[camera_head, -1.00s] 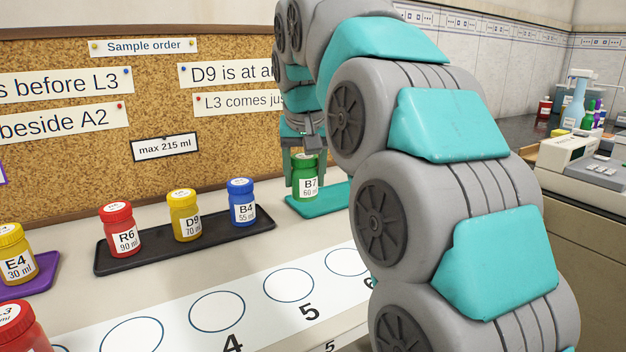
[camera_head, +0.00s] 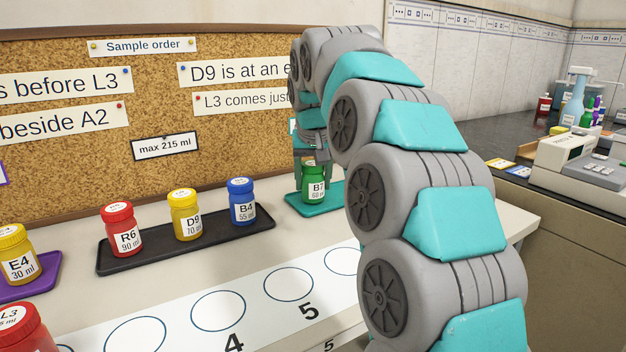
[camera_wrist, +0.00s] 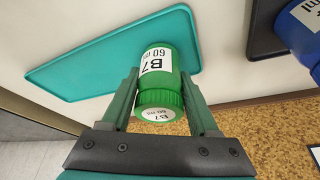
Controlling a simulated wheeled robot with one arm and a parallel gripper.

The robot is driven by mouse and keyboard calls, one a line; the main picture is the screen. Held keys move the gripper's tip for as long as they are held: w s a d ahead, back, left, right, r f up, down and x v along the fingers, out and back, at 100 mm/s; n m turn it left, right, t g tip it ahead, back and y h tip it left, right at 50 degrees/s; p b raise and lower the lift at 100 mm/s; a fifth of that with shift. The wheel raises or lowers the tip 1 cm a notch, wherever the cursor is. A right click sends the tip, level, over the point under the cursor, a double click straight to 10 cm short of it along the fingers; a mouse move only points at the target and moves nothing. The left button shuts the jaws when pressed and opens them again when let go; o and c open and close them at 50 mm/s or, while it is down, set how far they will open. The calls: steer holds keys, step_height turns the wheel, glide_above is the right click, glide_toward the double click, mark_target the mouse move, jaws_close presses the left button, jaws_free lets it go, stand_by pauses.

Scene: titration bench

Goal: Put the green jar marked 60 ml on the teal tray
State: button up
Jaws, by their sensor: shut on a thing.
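My arm hides part of the tray's right side in the head view.
A black tray (camera_head: 125,262) to the left holds a red R6 jar (camera_head: 121,230), a yellow D9 jar (camera_head: 185,215) and a blue B4 jar (camera_head: 242,202). A white strip with numbered circles (camera_head: 255,318) lies in front. A corkboard (camera_head: 235,150) stands behind.

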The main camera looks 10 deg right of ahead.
steer(key=shift+f, duration=0.15)
steer(key=shift+f, duration=0.15)
steer(key=o, duration=1.4)
steer(key=shift+r, duration=0.3)
steer(key=v, duration=0.8)
steer(key=shift+s+r, duration=0.1)
steer(key=shift+r, duration=0.3)
steer(key=shift+p+v, duration=0.45)
steer(key=shift+v, duration=1.1)
steer(key=shift+s, duration=0.1)
